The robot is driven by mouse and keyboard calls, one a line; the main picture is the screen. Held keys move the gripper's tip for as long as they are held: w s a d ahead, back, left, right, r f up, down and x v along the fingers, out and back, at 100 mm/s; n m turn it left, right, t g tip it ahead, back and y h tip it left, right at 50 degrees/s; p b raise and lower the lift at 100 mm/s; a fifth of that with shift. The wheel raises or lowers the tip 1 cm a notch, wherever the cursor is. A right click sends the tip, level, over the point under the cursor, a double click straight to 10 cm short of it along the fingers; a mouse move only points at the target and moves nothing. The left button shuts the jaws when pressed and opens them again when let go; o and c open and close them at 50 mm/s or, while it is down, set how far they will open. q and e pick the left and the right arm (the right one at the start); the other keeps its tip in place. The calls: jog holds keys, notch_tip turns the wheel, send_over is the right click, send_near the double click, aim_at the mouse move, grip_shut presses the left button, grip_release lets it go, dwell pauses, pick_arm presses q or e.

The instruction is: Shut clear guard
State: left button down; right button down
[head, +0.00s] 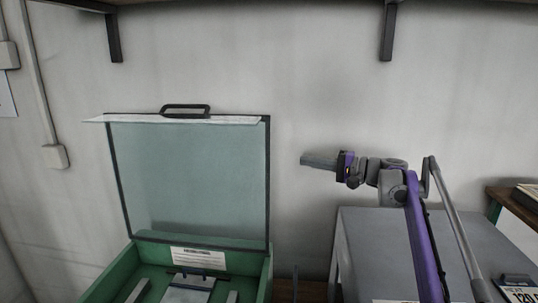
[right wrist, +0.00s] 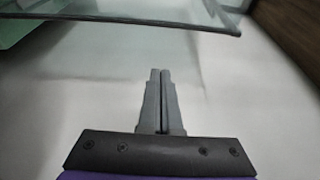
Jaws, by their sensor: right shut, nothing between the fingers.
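The clear guard (head: 190,180) is a glassy panel with a dark frame, standing upright and open at the back of a green tray (head: 262,282). A black handle (head: 185,107) sits on its top edge. In the right wrist view a glassy panel edge (right wrist: 140,14), seemingly the guard's, crosses the top. My right gripper (head: 306,159) is shut and empty, to the right of the guard and apart from it, pointing left. Its closed fingers (right wrist: 160,75) show in the right wrist view. My left gripper is not in view.
A grey cabinet (head: 375,250) stands right of the tray, below my right arm. A shelf with brackets (head: 388,35) runs along the top. A pale wall (head: 320,90) is behind, with a conduit box (head: 55,156) at left. Free air lies between gripper and guard.

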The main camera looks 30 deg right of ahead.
jog(key=w+a, duration=0.4)
jog(key=a, duration=0.4)
jog(key=shift+w+r, duration=0.3)
jog(key=shift+w, duration=0.1)
jog(key=shift+s, duration=0.15)
